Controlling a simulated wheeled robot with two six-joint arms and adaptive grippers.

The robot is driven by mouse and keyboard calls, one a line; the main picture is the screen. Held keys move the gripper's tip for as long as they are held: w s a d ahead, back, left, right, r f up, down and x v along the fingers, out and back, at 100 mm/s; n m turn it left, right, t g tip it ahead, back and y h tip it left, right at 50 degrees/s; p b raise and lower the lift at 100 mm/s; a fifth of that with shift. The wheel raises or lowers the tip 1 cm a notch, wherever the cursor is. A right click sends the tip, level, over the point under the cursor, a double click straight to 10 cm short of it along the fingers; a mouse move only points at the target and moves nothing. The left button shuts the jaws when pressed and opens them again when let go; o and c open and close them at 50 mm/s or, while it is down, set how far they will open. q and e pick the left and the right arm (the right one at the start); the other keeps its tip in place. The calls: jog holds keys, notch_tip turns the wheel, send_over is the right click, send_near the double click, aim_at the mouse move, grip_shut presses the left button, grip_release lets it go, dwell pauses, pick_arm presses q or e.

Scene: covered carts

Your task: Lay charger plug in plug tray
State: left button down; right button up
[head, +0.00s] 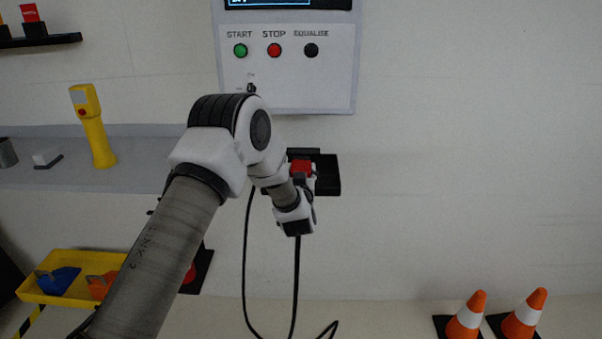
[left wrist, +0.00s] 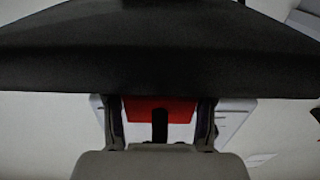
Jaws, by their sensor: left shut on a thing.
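The charger plug (head: 301,167) is a red block that shows just beyond my left wrist in the head view. In the left wrist view the red plug (left wrist: 178,107) sits between the two fingers, with a dark piece across its middle. My left gripper (head: 300,179) is shut on it; in the left wrist view the gripper (left wrist: 160,128) shows a finger on each side. The plug tray (head: 328,174) appears as a black wall holder right around and behind the plug. Whether the plug touches it cannot be told. My right gripper is not in view.
A black cable (head: 246,270) hangs below my arm and loops low down. A control panel (head: 285,75) is above. A yellow handheld device (head: 93,125) stands on a grey ledge at left. A yellow tray (head: 70,290) is lower left. Traffic cones (head: 468,315) stand lower right.

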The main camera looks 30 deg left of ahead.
pick_arm(q)
jog(key=shift+w+f, duration=0.1)
jog(key=shift+f, duration=0.35)
jog(key=shift+f, duration=0.2)
jog(key=shift+f+b, duration=0.35)
jog(key=shift+b, duration=0.15)
